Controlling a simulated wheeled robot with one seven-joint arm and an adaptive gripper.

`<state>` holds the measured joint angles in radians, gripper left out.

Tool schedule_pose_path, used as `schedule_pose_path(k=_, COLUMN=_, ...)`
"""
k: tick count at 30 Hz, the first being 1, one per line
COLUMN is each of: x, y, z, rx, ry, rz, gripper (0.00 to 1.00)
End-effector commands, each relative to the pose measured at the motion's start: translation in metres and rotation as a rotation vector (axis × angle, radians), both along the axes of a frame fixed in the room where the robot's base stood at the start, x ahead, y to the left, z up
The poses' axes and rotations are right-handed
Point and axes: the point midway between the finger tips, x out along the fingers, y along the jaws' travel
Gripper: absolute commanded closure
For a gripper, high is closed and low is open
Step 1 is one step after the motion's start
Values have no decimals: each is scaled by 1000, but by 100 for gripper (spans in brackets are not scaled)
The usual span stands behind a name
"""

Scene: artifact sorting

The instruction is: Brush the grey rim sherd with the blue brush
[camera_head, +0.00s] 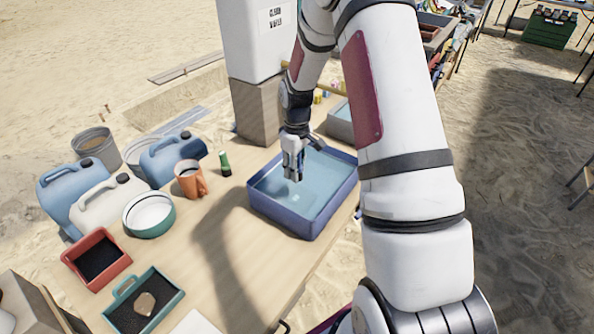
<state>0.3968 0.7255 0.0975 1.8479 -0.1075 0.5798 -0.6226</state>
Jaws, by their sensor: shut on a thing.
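My gripper (293,174) points down over the blue basin (259,207) of water on the table. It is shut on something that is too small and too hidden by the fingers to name. A small pale spot (295,198) shows just below the fingertips, in or on the water; I cannot tell whether it is the held thing. A tan sherd (145,303) lies in the green tray with dark lining (174,304) at the front left. I cannot make out a grey rim sherd or a blue brush.
A red tray (123,263), a green-rimmed bowl (150,228), an orange mug (188,179) and a small green item (225,163) stand left of the basin. A white water container (256,45) rises on a block (256,110) behind. Bare tabletop (190,250) lies between trays and basin.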

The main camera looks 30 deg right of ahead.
Motion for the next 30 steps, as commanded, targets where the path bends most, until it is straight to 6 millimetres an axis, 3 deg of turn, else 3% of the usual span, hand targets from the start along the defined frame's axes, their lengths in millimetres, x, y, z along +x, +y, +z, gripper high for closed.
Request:
schedule_pose_path(k=19, x=1, y=0, z=-2, rx=0, ry=0, rz=0, gripper=94)
schedule_pose_path(k=30, x=5, y=2, z=-30, rx=0, ry=1, rz=1, gripper=94)
